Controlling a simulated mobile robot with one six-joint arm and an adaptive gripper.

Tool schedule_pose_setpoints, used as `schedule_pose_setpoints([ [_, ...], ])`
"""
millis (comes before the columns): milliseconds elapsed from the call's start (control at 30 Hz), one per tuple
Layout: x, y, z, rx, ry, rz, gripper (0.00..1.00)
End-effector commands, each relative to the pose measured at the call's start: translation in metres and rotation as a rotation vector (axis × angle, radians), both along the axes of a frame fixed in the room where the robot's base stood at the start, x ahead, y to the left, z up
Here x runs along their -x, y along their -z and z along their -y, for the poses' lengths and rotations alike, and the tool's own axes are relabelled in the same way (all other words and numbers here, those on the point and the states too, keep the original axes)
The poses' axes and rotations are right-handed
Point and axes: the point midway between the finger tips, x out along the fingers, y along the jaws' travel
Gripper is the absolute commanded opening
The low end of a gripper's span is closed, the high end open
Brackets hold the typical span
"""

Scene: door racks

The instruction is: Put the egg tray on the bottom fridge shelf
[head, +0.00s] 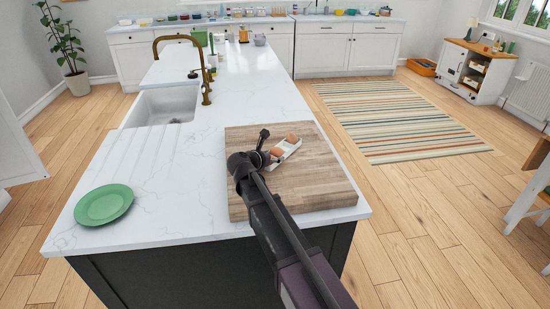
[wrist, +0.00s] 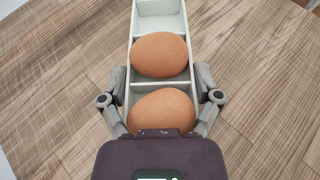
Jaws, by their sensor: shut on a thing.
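The egg tray (head: 287,151) is a narrow white tray with compartments, over the wooden board on the island. In the wrist view the tray (wrist: 158,22) holds two brown eggs, a farther one (wrist: 159,55) and a nearer one (wrist: 162,110), with empty compartments beyond them. My gripper (wrist: 160,88) has its fingers against both long sides of the tray, shut on it. In the head view my gripper (head: 264,157) is at the tray's left end. I cannot tell whether the tray touches the board. No fridge shelf is recognisable in view.
The wooden board (head: 325,185) lies at the right end of the white island top (head: 180,165). A green plate (head: 104,205), a sink (head: 165,103) and a brass faucet (head: 206,75) are left of it. Wooden floor and a striped rug (head: 400,120) lie right.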

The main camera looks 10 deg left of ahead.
Motion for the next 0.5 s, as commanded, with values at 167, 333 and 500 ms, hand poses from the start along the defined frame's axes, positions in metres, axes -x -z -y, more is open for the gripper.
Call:
schedule_pose_setpoints([
  [167, -0.0001, 0.0018, 0.0002, 0.0, 0.0, 0.001, 0.32],
  [333, -0.0001, 0.0017, 0.0002, 0.0, 0.0, 0.0, 1.0],
  [500, -0.0002, 0.0016, 0.0003, 0.0, 0.0, 0.0, 1.0],
])
